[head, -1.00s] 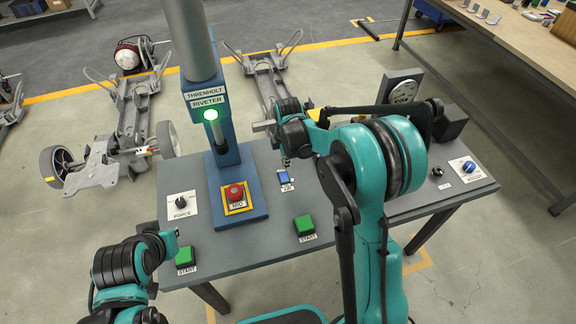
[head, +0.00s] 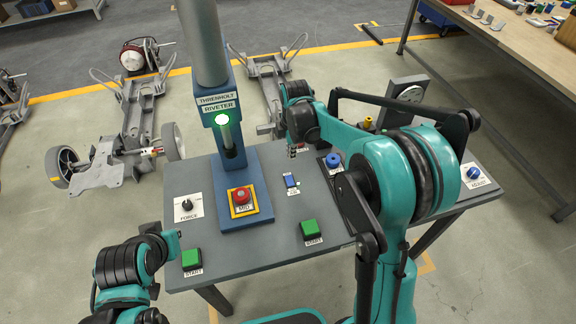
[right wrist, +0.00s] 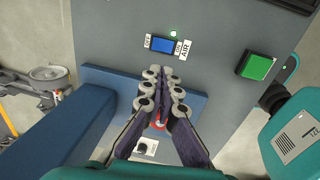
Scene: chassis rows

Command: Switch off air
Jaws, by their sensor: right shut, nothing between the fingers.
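The air switch (head: 291,181) is a blue rocker on the grey table top, right of the riveter. In the right wrist view the blue rocker (right wrist: 161,45) lies between an OFF label on its left and an ON label by the AIR label on its right. A small pale light (right wrist: 173,33) sits beside it. I cannot tell which side is pressed. My right gripper (head: 297,150) is shut and empty, apart from the switch; its fingertips (right wrist: 163,75) show just below the switch in the wrist view. My left gripper (head: 174,241) is by the left START button; its jaws are unclear.
The riveter (head: 240,170) has a lit green lamp and a red button (head: 241,195) on its base. Green START buttons (head: 191,259) (head: 310,229), a FORCE knob (head: 187,204) and blue knobs (head: 333,160) (head: 473,172) are on the table. Chassis frames stand behind.

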